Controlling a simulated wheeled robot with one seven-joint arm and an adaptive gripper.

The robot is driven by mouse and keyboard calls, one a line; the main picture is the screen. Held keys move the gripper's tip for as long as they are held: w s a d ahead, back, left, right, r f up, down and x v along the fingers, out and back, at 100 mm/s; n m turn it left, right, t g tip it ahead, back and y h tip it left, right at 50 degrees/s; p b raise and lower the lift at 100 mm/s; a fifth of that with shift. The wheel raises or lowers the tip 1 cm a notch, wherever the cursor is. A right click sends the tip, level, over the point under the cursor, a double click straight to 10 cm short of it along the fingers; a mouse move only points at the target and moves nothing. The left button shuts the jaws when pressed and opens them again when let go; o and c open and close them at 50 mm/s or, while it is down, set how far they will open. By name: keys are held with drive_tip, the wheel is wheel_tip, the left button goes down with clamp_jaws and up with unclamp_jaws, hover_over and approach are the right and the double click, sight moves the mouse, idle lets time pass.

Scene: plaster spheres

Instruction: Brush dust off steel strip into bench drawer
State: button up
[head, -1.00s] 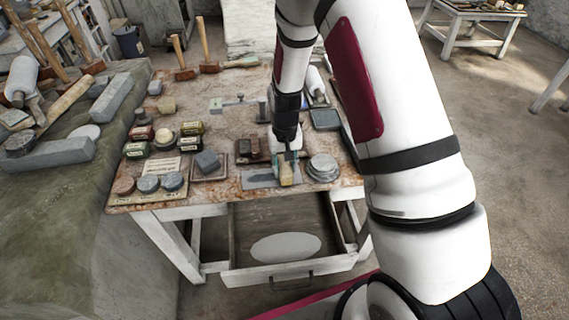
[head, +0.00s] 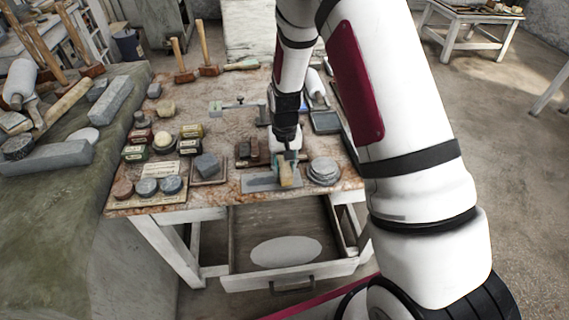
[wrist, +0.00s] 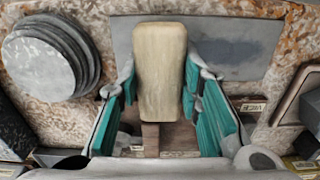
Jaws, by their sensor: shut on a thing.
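My gripper (head: 284,166) is over the front of the bench, its teal fingers closed on both sides of a pale, block-like brush (wrist: 159,60). The brush points down over the grey steel strip (head: 257,184); whether it touches is unclear. In the wrist view the strip (wrist: 232,48) shows on both sides of the brush, more of it to the right. Dust on it cannot be told apart clearly. The bench drawer (head: 240,222) is pulled open below the strip, with a pale oval (head: 286,250) on its floor.
A stack of grey discs (head: 323,171) stands close right of the strip. A tray with a dark block (head: 207,163) is to its left, beside several round samples and small boxes. Brown blocks (head: 250,150) lie behind. Mallets (head: 208,68) stand at the bench's back.

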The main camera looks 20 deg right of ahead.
sight(286, 173)
drive_tip(key=shift+s+a+p, duration=0.2)
drive_tip(key=shift+s+p, duration=0.2)
drive_tip(key=shift+s, duration=0.45)
drive_tip(key=shift+s+a+p, duration=0.15)
drive_tip(key=shift+s+p, duration=0.25)
drive_tip(key=shift+s, duration=0.4)
drive_tip(key=shift+w+f, duration=0.1)
drive_tip(key=shift+w, duration=0.05)
drive_tip(key=shift+w, duration=0.15)
drive_tip(key=shift+w+d+b, duration=0.25)
drive_tip(key=shift+w+b, duration=0.45)
drive_tip(key=shift+w, duration=0.3)
drive_tip(key=shift+w+d+b, duration=0.25)
drive_tip(key=shift+w+b, duration=0.45)
drive_tip(key=shift+w, duration=0.25)
drive_tip(key=shift+s+a+r+p, duration=0.1)
drive_tip(key=shift+s+a+p, duration=0.05)
drive_tip(key=shift+s+p, duration=0.35)
drive_tip(key=shift+s+a+r+p, duration=0.1)
drive_tip(key=shift+s+p, duration=0.15)
drive_tip(key=shift+s, duration=0.3)
drive_tip(key=shift+s+a+f+p, duration=0.15)
drive_tip(key=shift+s+p, duration=0.15)
drive_tip(key=shift+s, duration=0.3)
drive_tip(key=shift+s+a+r+p, duration=0.1)
drive_tip(key=shift+s+p, duration=0.2)
drive_tip(key=shift+s, duration=0.25)
drive_tip(key=shift+f, duration=0.1)
